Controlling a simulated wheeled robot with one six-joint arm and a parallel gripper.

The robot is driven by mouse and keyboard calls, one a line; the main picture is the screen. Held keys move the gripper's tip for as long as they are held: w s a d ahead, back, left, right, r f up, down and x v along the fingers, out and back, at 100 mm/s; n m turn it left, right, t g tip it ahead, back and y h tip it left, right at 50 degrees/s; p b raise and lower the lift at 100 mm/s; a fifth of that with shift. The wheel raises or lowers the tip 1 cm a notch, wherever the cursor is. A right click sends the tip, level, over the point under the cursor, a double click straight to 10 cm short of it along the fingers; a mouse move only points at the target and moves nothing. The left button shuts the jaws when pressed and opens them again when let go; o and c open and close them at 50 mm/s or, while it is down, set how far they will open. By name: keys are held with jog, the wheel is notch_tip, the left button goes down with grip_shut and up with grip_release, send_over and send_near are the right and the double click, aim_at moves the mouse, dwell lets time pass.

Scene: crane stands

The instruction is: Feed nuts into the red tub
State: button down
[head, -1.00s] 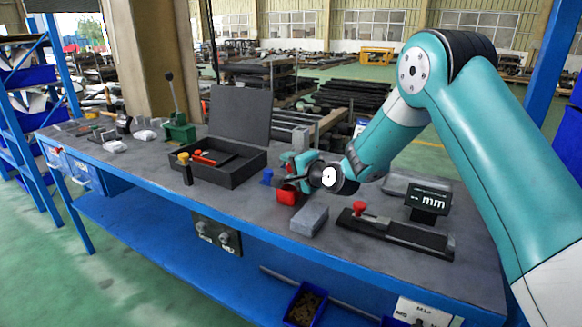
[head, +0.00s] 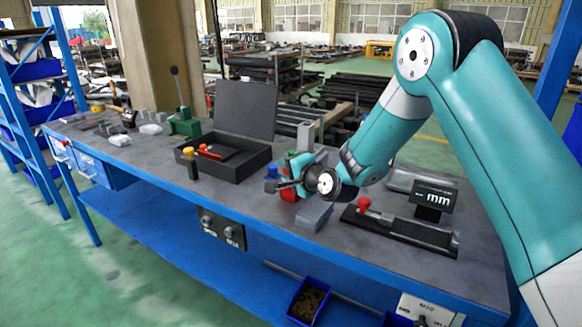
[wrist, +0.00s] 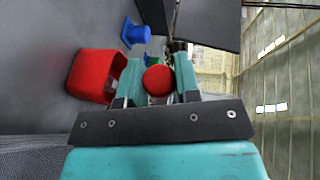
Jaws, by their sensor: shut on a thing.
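The red tub (head: 289,195) stands on the bench, partly hidden behind my gripper (head: 288,184) in the head view. In the wrist view the tub (wrist: 92,76) lies just left of my gripper (wrist: 158,77), with its open side facing the fingers. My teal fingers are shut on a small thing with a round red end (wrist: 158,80). The rest of that held thing is hidden, and I cannot tell whether it touches the tub. I cannot make out any nuts in the tub.
A blue piece (head: 272,173) stands close by the tub. An open black case (head: 226,170) is to the left; a grey block (head: 314,216) and a black fixture with a red knob (head: 400,232) are to the right. A blue bin (head: 309,302) hangs below.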

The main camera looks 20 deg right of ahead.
jog(key=shift+s+a+f, duration=0.1)
jog(key=shift+a, duration=0.05)
jog(key=c, duration=0.8)
grip_release()
jog(key=shift+s+a, duration=0.1)
jog(key=shift+d, duration=0.2)
jog(key=shift+s+d, duration=0.15)
jog(key=shift+s, duration=0.2)
jog(key=b+v, duration=0.5)
jog(key=v, duration=1.1)
jog(key=shift+s, duration=0.25)
